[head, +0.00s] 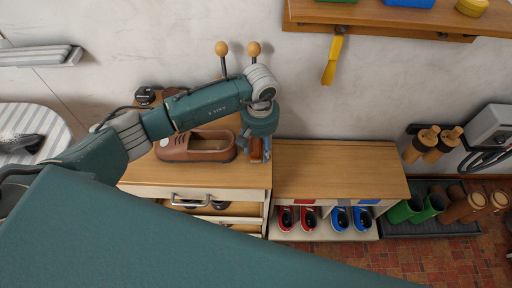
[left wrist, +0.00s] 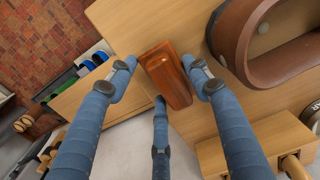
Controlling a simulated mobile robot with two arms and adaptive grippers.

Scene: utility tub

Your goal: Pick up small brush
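A small reddish-brown wooden block, which looks like the small brush (left wrist: 165,75), lies on the wooden cabinet top near its right edge; its bristles cannot be made out. In the head view the small brush (head: 256,150) shows partly under my left gripper (head: 255,150), beside the brown shoe. In the left wrist view the fingers of my left gripper (left wrist: 158,72) are spread, with the brush between them. The fingertips are close to its sides; I cannot tell whether they touch. My right gripper is not in view.
A large brown shoe (head: 197,146) stands close left of the brush. Two wooden-knobbed pegs (head: 254,49) rise behind. A lower bench (head: 338,165) with a clear top stands right, with red and blue shoes below. A shelf (head: 390,17) with a hanging yellow tool is above.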

